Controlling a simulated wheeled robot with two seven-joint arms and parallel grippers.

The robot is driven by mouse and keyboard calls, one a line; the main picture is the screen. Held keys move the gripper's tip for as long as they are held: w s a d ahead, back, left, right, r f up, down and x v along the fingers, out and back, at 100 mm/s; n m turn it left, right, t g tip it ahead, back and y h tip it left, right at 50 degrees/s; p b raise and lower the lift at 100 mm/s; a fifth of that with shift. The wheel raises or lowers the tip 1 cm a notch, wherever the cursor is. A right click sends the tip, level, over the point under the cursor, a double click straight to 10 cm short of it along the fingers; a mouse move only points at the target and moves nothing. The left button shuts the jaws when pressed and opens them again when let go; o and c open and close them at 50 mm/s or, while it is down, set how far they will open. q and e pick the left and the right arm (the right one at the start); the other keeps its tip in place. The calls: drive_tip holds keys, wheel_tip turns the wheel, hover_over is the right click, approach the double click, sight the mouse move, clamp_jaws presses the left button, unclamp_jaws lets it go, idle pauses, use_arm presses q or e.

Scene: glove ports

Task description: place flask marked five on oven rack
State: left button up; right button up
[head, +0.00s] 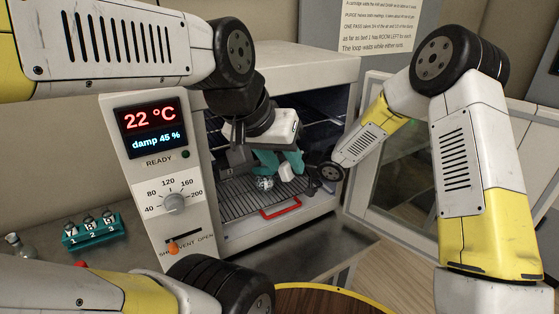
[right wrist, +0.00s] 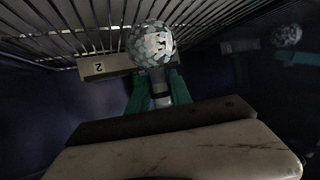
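In the right wrist view a round glass flask (right wrist: 152,44) with a faceted bulb and a pale label has its neck between the teal fingers of my right gripper (right wrist: 157,86). The mark on that label is too blurred to read. Bars of the oven rack (right wrist: 200,14) show right beside the bulb. In the head view the rack (head: 233,196) is inside the open oven. My left gripper (head: 278,162) reaches in over it, teal fingers downward. A round glass bulb (head: 264,183) shows just below these fingers; whether they grip it is unclear. My right gripper is mostly hidden beyond its wrist.
A white plate marked 2 (right wrist: 106,66) is by the rack. The rack has a red front handle (head: 281,207). The oven panel (head: 160,150) reads 22 °C and stands left of the opening. A teal numbered holder (head: 93,232) stands on the bench at left. The oven door (head: 385,215) is open at right.

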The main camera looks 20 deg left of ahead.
drive_tip(key=o, duration=0.4)
drive_tip(key=shift+d+r, duration=0.1)
drive_tip(key=shift+r, duration=0.1)
drive_tip(key=v, duration=1.1)
drive_tip(key=shift+s+d+r, duration=0.1)
drive_tip(key=shift+d+r, duration=0.1)
drive_tip(key=shift+d, duration=0.1)
